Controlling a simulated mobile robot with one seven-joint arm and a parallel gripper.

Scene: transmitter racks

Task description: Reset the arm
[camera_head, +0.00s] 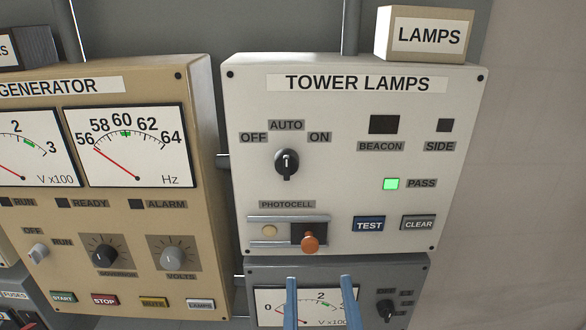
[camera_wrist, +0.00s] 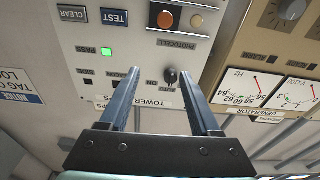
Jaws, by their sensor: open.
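My gripper (camera_head: 320,284) shows at the bottom of the head view as two blue fingers. The fingers are apart with nothing between them. They stand in front of the grey meter panel below the tower lamps panel (camera_head: 340,95). In the wrist view my gripper (camera_wrist: 158,88) is open and empty, with the tower lamps panel behind it, seen upside down. No contact with a panel shows. The rest of my arm is out of the head view.
The tower lamps panel has a black selector knob (camera_head: 287,163) pointing at AUTO, an orange photocell knob (camera_head: 310,243), a lit green PASS lamp (camera_head: 391,184), and TEST (camera_head: 369,224) and CLEAR (camera_head: 418,223) buttons. The tan generator panel (camera_head: 195,110) is at left. A bare wall (camera_head: 530,190) is at right.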

